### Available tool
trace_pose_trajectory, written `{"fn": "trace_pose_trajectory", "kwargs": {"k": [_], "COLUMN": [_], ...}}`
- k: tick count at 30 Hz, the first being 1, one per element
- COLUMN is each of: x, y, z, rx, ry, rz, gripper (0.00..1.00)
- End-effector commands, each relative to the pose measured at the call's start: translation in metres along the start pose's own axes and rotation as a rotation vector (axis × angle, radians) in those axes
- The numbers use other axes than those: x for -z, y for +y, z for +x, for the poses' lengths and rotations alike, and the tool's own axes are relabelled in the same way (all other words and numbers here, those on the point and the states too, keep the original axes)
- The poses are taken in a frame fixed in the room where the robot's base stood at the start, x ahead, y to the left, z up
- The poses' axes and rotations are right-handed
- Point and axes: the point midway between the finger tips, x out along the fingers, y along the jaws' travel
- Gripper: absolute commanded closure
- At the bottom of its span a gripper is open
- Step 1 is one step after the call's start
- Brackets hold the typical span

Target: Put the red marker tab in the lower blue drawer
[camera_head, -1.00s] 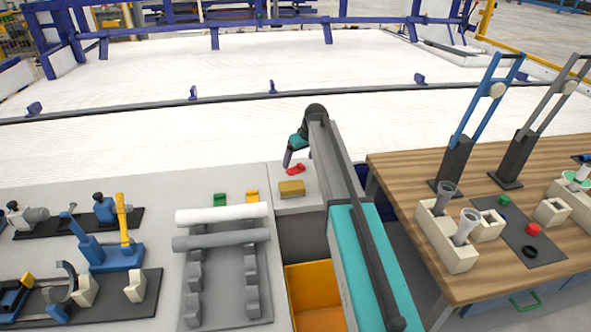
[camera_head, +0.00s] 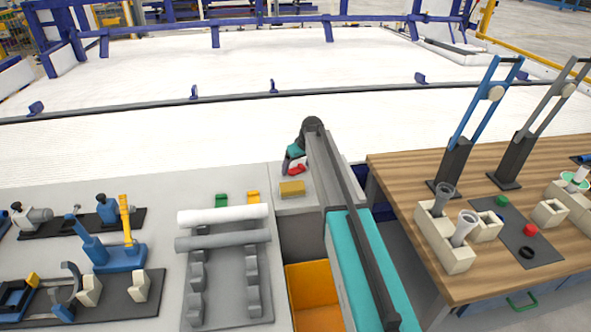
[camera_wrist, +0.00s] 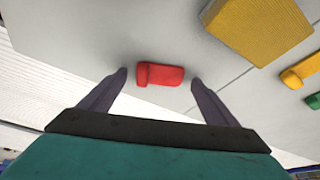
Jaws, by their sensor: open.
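The red marker tab (camera_head: 297,169) lies on the grey worktop near its far edge, behind a yellow block. In the wrist view the red tab (camera_wrist: 160,75) lies between the tips of my two dark fingers, with a gap on each side. My gripper (camera_wrist: 159,77) is open and empty; in the head view my gripper (camera_head: 294,167) is low over the worktop at the tab, partly covering it. The lower blue drawer cannot be told for certain; a blue drawer front with a green handle (camera_head: 522,300) shows under the wooden table at the right.
The yellow block (camera_head: 292,189) is close in front of the tab. Green (camera_head: 221,199) and yellow (camera_head: 253,197) tabs lie to the left, behind a rack with white (camera_head: 222,216) and grey pipes. An open orange drawer (camera_head: 312,290) is below the worktop. My arm crosses the middle.

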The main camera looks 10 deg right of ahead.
Motion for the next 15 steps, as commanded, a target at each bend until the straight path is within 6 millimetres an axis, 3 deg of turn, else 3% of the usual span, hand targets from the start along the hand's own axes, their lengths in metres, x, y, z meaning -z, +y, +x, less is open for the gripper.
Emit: {"fn": "trace_pose_trajectory", "kwargs": {"k": [14,15], "x": [-0.0006,-0.0007], "y": [0.0008,0.0009], "z": [-0.0001,-0.0001], "rx": [0.0,0.0], "ry": [0.0,0.0], "rz": [0.001,0.001], "gripper": [0.17,0.21]}}
